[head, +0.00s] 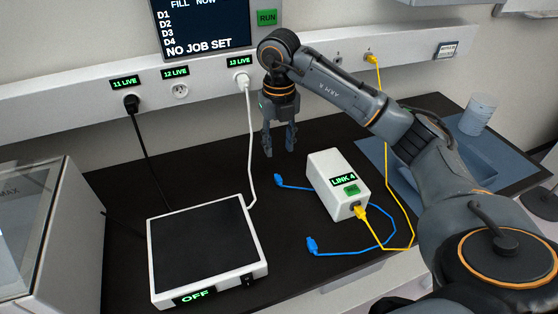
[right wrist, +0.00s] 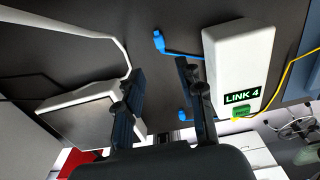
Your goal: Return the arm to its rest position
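My right gripper (head: 280,152) points down over the black bench, between the white device marked OFF and the white LINK 4 box. In the right wrist view its two fingers (right wrist: 164,100) stand apart with only dark bench between them, so it is open and empty. My right arm (head: 345,90) reaches in from the right and bends down at the wrist near the wall rail. My left gripper is not in view.
The OFF device (head: 259,272) stands front left, the LINK 4 box (head: 327,168) right of the gripper. A blue cable (head: 385,240) lies loose around the box; a yellow cable (head: 389,190) runs to the wall. A white cable (head: 250,150) hangs left of the gripper. A blue tray (head: 375,165) lies right.

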